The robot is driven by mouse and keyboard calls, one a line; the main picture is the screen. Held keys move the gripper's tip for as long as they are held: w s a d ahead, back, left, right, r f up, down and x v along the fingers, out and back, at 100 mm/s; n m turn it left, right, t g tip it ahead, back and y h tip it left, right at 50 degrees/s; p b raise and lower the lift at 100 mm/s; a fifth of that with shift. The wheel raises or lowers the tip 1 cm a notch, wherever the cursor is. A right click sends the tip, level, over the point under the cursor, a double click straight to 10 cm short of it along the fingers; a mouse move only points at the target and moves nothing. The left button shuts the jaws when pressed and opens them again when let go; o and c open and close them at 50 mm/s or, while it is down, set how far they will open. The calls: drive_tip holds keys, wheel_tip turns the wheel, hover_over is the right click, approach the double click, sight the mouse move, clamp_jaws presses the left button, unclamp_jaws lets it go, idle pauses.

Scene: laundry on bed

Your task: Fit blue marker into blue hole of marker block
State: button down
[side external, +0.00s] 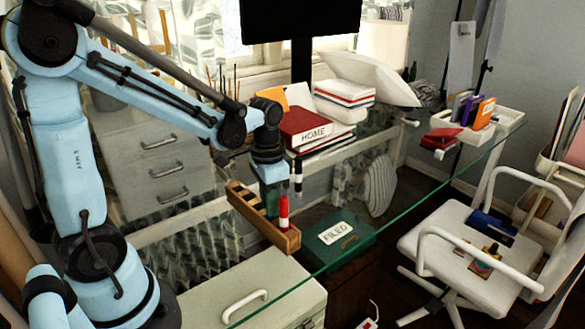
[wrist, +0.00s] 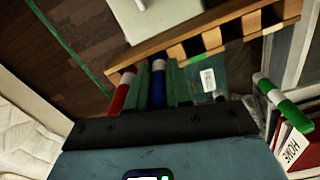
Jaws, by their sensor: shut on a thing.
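My gripper (side external: 271,192) is over the long wooden marker block (side external: 247,209), pointing down. In the wrist view the gripper (wrist: 158,78) is shut on the blue marker (wrist: 158,91), which has a white band and lies between the teal fingers. Its far end is close to the block (wrist: 195,36); I cannot tell whether it is in a hole. The red marker (side external: 283,213) with a white band stands upright at the block's near end, and shows beside the gripper (wrist: 124,91). A green marker (wrist: 277,96) with a white band is at the right of the wrist view.
A dark marker (side external: 298,177) with a white band stands beyond the block. Red books labelled HOME (side external: 305,128) lie behind. A green FILED box (side external: 339,240) is at the right, below the glass desk edge. The glass (side external: 215,240) left of the block looks clear.

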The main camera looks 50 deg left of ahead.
drive_tip(key=shift+f, duration=0.15)
drive_tip(key=c, duration=1.3)
unclamp_jaws()
wheel_tip(320, 180, up, 12)
drive_tip(key=shift+r, duration=0.15)
drive_tip(key=shift+f, duration=6.15)
drive_tip(key=shift+r, duration=0.1)
